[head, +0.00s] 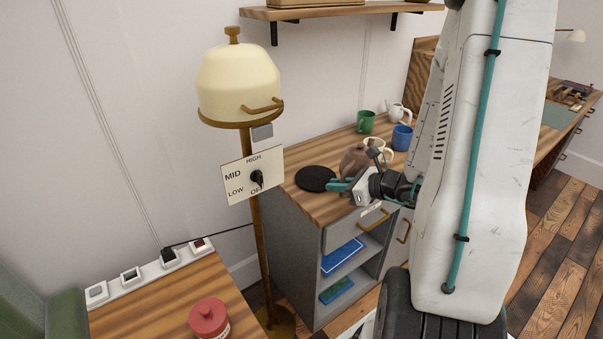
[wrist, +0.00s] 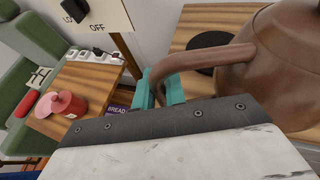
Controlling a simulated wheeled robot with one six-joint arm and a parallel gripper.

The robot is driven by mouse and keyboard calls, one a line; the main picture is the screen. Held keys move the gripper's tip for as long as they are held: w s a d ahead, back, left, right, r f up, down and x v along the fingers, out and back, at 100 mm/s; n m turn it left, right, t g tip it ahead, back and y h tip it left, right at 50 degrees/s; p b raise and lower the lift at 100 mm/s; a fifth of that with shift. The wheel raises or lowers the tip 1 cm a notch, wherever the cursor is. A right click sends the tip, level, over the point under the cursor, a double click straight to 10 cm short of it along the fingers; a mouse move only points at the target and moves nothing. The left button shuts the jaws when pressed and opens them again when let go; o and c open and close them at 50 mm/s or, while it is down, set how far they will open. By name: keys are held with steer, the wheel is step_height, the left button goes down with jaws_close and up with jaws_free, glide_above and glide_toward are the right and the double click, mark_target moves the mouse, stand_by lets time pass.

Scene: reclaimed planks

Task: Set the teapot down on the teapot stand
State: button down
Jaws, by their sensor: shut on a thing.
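The brown teapot (head: 354,158) is over the wooden counter, right of the black round teapot stand (head: 316,179). My gripper (head: 342,186) is at the counter's front edge, with its teal jaws shut on the teapot's handle. In the wrist view, the jaws (wrist: 160,90) close around the curved handle, and the teapot's body (wrist: 285,65) fills the upper right. The stand (wrist: 205,40) is partly hidden behind the handle there, and nothing rests on its visible surface. I cannot tell whether the teapot's base touches the counter.
A green mug (head: 366,121), a white jug (head: 399,112), a blue mug (head: 402,138) and a cream mug (head: 385,146) stand behind the teapot. A tall lamp (head: 238,85) with a dial panel (head: 240,176) rises left of the counter. A red pot (head: 208,319) sits on the nearer table.

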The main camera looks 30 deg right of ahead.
steer(key=shift+w+d+r+x, duration=0.15)
steer(key=shift+r+x, duration=0.1)
steer(key=shift+x, duration=2.4)
steer(key=shift+w+d+r+x, duration=0.1)
steer(key=shift+w+r+x, duration=0.1)
steer(key=shift+x, duration=2.45)
steer(key=shift+w+d+r+x, duration=0.15)
steer(key=shift+r+x, duration=0.1)
steer(key=shift+x, duration=2.4)
steer(key=c, duration=1.5)
jaws_free()
steer(key=shift+s+f, duration=0.1)
steer(key=shift+f, duration=0.05)
steer(key=shift+o, duration=0.2)
